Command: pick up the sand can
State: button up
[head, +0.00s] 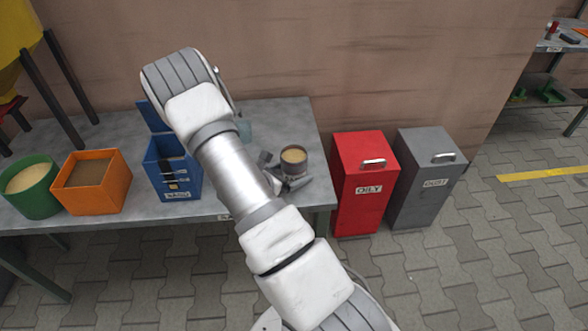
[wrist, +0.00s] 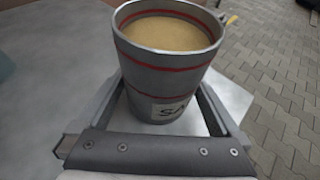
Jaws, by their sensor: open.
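The sand can (wrist: 165,75) is a grey can with red bands and a partly visible label, filled with tan sand. It stands upright near the right end of the table. In the head view the can (head: 293,162) shows just past my gripper (head: 285,178). In the wrist view my gripper (wrist: 165,115) is open, with one finger on each side of the can's lower part. I cannot tell whether the fingers touch it. The fingertips are partly hidden behind the can.
On the grey table (head: 105,208) stand a green tub (head: 32,195), an orange box (head: 92,190) and a blue box (head: 172,178) with dark-handled tools. A red OILY bin (head: 362,190) and a grey DUST bin (head: 422,185) stand right of the table.

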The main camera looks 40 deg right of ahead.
aim_at(294, 162)
jog(key=shift+c, duration=0.3)
jog(key=c, duration=1.1)
jog(key=shift+o, duration=0.2)
jog(key=shift+r, duration=0.2)
jog(key=shift+r+p, duration=0.85)
jog(key=shift+r, duration=0.95)
jog(key=s+r+p, duration=0.2)
jog(key=s+r, duration=0.5)
jog(key=s, duration=0.4)
jog(key=shift+s+a, duration=0.2)
jog(key=shift+a, duration=0.1)
jog(key=shift+s, duration=0.1)
